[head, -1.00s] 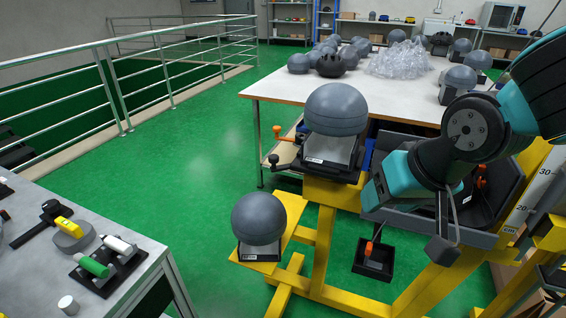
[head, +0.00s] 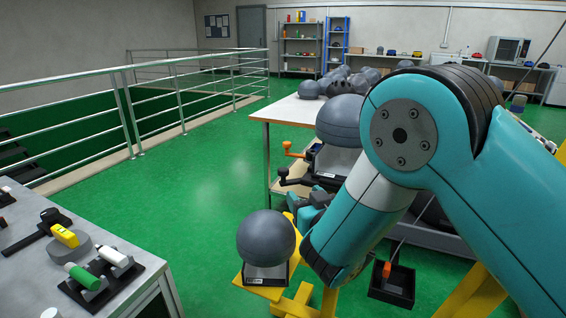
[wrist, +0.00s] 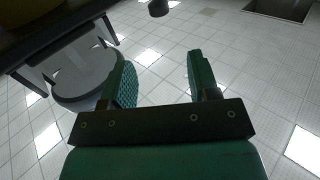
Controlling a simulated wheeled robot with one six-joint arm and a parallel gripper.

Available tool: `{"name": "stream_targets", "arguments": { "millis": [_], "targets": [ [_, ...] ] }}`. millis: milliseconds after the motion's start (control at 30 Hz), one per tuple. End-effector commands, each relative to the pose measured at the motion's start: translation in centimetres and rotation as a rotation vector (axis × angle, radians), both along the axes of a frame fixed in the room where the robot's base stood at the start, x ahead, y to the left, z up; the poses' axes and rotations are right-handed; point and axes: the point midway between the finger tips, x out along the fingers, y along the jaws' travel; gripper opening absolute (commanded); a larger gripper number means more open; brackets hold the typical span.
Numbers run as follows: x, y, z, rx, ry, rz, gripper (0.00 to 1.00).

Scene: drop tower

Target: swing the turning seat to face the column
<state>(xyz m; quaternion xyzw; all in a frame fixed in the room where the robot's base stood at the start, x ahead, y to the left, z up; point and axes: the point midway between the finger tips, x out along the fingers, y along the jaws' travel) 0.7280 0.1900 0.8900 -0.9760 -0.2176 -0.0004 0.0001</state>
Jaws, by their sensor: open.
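A dark grey dome (head: 340,118) sits on a pale seat block (head: 335,160), partly hidden behind my arm. An orange-handled lever (head: 287,147) and a black-knobbed lever (head: 285,179) stick out to its left. This seems to be the turning seat; its exact facing is hard to tell. The column is hidden behind my arm. My gripper (wrist: 158,60) is open, with nothing between its fingers, pointing upward below the seat's level. In the wrist view a round grey part (wrist: 85,75) is close beside the left finger, and a dark knob (wrist: 158,8) is beyond the fingertips.
A workbench with tools (head: 35,270) is at left. The green floor (head: 195,190) between is clear.

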Motion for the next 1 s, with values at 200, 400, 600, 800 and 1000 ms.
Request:
{"name": "stream_targets", "arguments": {
  "millis": [200, 400, 600, 800, 1000],
  "targets": [
    [3.5, 1.4, 0.7, 0.004, 0.000, -0.005, 0.55],
    [7.1, 3.0, 0.4, 0.003, 0.000, -0.006, 0.55],
    [10.4, 4.7, 0.2, 0.002, -0.001, -0.003, 0.55],
    [12.3, 5.6, 0.0, 0.000, 0.000, -0.003, 0.55],
    [12.9, 6.0, 0.0, 0.000, 0.001, -0.002, 0.55]
  ]
}}
